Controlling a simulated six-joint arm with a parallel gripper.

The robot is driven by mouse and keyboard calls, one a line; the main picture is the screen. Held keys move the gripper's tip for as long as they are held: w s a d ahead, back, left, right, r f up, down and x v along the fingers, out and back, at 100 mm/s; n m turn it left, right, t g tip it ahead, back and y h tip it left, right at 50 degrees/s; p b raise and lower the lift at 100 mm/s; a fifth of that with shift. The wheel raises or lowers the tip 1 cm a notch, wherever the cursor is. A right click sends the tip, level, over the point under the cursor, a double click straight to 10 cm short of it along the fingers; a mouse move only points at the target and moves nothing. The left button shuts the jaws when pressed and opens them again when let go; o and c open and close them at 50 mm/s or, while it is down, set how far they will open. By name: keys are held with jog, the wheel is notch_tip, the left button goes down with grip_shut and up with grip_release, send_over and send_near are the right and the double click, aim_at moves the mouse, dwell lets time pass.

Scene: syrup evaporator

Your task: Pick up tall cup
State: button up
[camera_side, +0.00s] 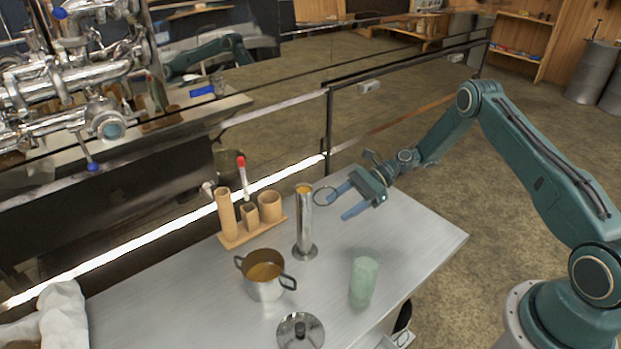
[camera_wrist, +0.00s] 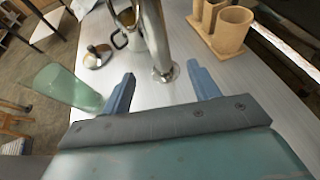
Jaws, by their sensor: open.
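The tall cup (camera_side: 304,226) is a slim upright metal cylinder on a round foot, with amber liquid at its top, standing on the metal table. In the wrist view the tall cup (camera_wrist: 154,35) rises ahead of the fingers, its upper part out of frame. My gripper (camera_side: 338,206) is open and empty, just right of the cup's upper half, fingers pointing towards it. In the wrist view my gripper (camera_wrist: 160,69) has its two blue fingertips on either side of the cup's line, seemingly short of it. A thin ring shows between cup and gripper.
A wooden rack (camera_side: 238,240) with wooden cups and a red-topped instrument stands behind left of the cup. A two-handled pot (camera_side: 262,288) stands in front left. A green translucent tumbler (camera_side: 363,283) stands front right. A round metal lid (camera_side: 312,332) lies near the front edge.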

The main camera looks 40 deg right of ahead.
jog(key=shift+a+f, duration=0.1)
send_near(299, 236)
jog(key=shift+w+d+f+x, duration=0.1)
jog(key=shift+w+x, duration=0.05)
jog(key=shift+x, duration=0.65)
jog(key=shift+w+d+f+x, duration=0.1)
jog(key=shift+f+x, duration=0.05)
jog(key=shift+x, duration=0.65)
jog(key=shift+w+d+f+x, duration=0.1)
jog(key=shift+w+x, duration=0.05)
jog(key=shift+x, duration=0.6)
jog(key=shift+a, duration=0.1)
jog(key=shift+x, duration=2.55)
jog(key=shift+s, duration=0.1)
grip_shut()
